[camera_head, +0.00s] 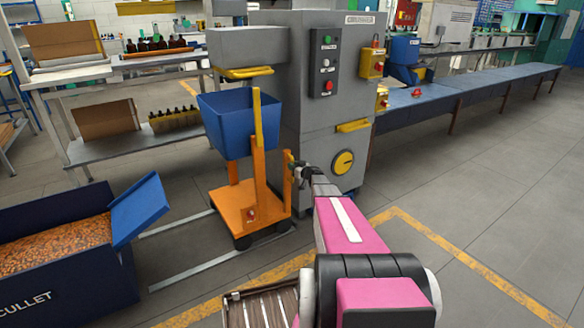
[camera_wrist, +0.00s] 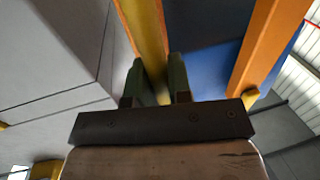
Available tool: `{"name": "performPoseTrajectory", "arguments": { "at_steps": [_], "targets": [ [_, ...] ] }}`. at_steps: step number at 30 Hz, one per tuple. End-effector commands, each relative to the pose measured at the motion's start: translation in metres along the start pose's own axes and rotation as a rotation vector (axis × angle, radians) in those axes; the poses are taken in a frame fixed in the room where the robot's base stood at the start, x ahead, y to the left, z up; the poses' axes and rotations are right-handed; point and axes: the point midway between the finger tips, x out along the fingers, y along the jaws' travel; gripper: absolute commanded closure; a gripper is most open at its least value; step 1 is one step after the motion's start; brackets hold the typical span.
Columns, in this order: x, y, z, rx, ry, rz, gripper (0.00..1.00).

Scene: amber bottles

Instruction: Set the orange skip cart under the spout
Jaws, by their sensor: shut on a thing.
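The orange skip cart (camera_head: 238,205) stands upright on the floor in front of the grey crusher, its blue tub (camera_head: 226,125) on orange posts. The spout (camera_head: 244,73), a grey overhang with a yellow lip, sits above the tub, which appears beneath it. My gripper (camera_head: 296,167) is at the cart's right side, beside the crusher. In the wrist view, the green fingers of my gripper (camera_wrist: 160,85) are shut on a yellow upright bar (camera_wrist: 143,30). The blue tub (camera_wrist: 205,70) and an orange post (camera_wrist: 268,40) show beside it. The fingertips are small in the head view.
The grey crusher (camera_head: 305,115) stands close behind and right of the cart. A dark cullet bin (camera_head: 110,280) with a raised blue flap (camera_head: 140,208) is at the left. Metal floor rails (camera_head: 200,267) run by the cart. Open floor lies right, past a yellow line (camera_head: 470,265).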

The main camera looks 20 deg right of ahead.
Motion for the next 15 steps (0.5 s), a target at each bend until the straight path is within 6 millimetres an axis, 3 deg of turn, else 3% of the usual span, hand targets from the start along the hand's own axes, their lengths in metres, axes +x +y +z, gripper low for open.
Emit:
{"name": "performPoseTrajectory", "arguments": {
  "at_steps": [1,3,15],
  "targets": [
    [-0.0003,0.0062,0.0,0.001,-0.001,0.013,0.78],
    [-0.0004,0.0063,-0.0001,0.001,0.0,0.013,0.56],
    [-0.0046,0.0035,-0.0002,0.001,0.0,0.009,0.56]
  ]
}}
